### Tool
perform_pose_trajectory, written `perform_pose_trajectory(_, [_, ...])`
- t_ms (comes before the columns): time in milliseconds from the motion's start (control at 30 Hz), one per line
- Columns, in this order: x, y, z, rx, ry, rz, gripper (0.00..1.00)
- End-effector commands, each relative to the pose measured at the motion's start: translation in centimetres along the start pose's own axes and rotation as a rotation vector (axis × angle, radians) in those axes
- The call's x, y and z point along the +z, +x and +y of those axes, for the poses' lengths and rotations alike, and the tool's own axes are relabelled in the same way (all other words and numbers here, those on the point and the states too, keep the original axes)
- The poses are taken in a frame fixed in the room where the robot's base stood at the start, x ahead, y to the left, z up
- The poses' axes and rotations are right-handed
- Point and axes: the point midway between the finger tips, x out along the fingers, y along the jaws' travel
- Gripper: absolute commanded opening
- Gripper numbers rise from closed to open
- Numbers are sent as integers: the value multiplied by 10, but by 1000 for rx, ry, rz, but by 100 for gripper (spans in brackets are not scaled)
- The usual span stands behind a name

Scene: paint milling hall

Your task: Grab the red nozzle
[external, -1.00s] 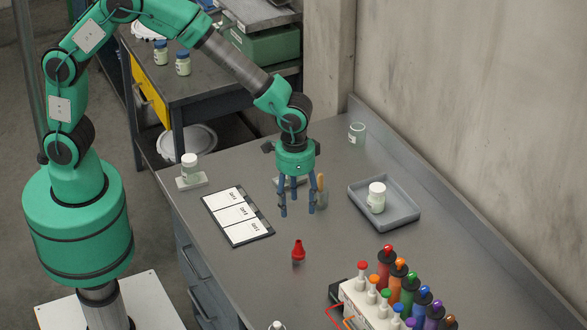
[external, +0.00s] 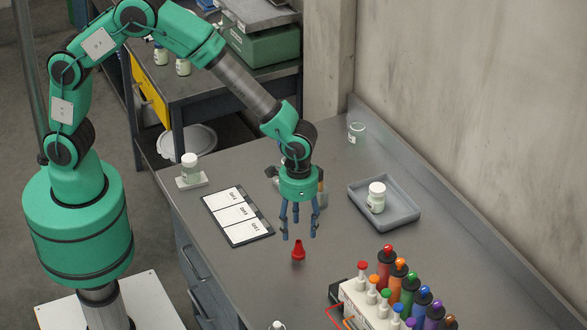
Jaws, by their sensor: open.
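The red nozzle (external: 298,250) stands upright on the grey bench, wide end down and tip up. My gripper (external: 299,235) is open and points down, with its blue fingers just above and around the nozzle's tip in the picture. The nozzle still rests on the bench and nothing is held. The exact height between the fingertips and the nozzle is hard to tell from this view.
A rack (external: 370,307) with several coloured bottles stands to the front right. A grey tray (external: 408,218) holds a white-capped jar. A clipboard (external: 262,229) with white cards lies to the left. A jar stands on a small scale (external: 190,183). The bench around the nozzle is clear.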

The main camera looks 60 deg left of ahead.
Motion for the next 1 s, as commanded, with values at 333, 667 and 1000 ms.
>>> perform_pose_trajectory(333, [0, 46, 0, 0, 0, 1, 54])
perform_pose_trajectory(667, [0, 51, 0, 0, 0, 1, 54])
perform_pose_trajectory(1000, [0, 66, -2, 0, 0, 0, 54])
